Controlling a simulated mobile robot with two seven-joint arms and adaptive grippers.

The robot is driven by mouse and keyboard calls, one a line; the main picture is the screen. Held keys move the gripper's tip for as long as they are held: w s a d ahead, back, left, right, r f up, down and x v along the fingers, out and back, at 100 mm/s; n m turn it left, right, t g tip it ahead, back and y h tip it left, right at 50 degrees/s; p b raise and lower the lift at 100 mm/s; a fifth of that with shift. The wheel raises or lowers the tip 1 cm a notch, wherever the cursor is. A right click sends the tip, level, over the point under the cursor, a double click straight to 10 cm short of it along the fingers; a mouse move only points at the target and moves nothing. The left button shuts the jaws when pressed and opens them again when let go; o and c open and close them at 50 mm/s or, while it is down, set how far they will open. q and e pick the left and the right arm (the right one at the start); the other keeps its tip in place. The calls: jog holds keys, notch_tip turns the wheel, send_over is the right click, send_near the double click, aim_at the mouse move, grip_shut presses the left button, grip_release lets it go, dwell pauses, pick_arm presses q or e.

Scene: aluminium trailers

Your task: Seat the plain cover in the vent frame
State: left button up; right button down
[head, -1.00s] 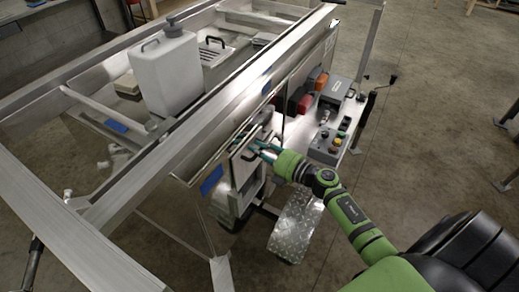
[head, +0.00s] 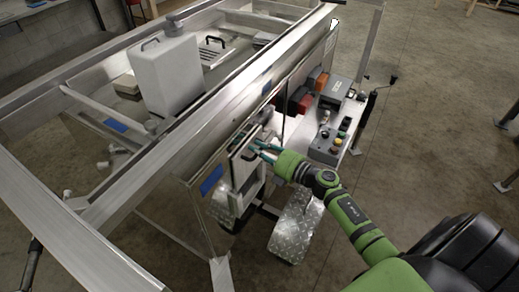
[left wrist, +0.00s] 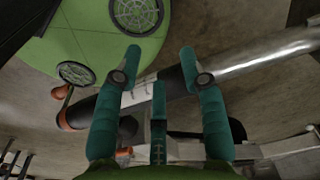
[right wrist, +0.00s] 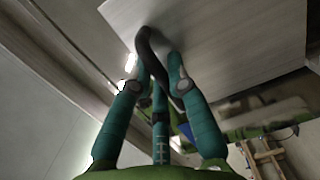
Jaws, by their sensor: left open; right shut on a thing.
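My right gripper (head: 262,148) is at the polished side wall of the trailer, shut on the dark handle (right wrist: 150,55) of the plain cover. In the right wrist view the cover (right wrist: 225,35) is a flat, light grey plate without slots. In the head view the cover (head: 246,172) stands roughly upright close to the side wall. The vent frame cannot be made out clearly behind cover and gripper, and I cannot tell whether the cover touches it. My left gripper (left wrist: 160,68) is open and empty in the left wrist view; it is outside the head view.
A slotted cover with a handle (head: 213,48) lies inside the trailer beside a white tank (head: 165,75). To the right of my gripper are a control box with buttons (head: 325,146) and red and orange connectors (head: 305,98). A tread-plate fender (head: 296,228) is below.

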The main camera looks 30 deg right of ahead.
notch_tip(320, 180, down, 13)
jog(key=b, duration=1.2)
dwell(4.1)
jog(key=c, duration=1.1)
grip_release()
jog(key=shift+s, duration=0.1)
send_near(251, 172)
jog(key=v, duration=0.4)
jog(key=shift+s+d+f, duration=0.1)
jog(key=shift+s+d, duration=0.35)
jog(key=shift+s, duration=0.05)
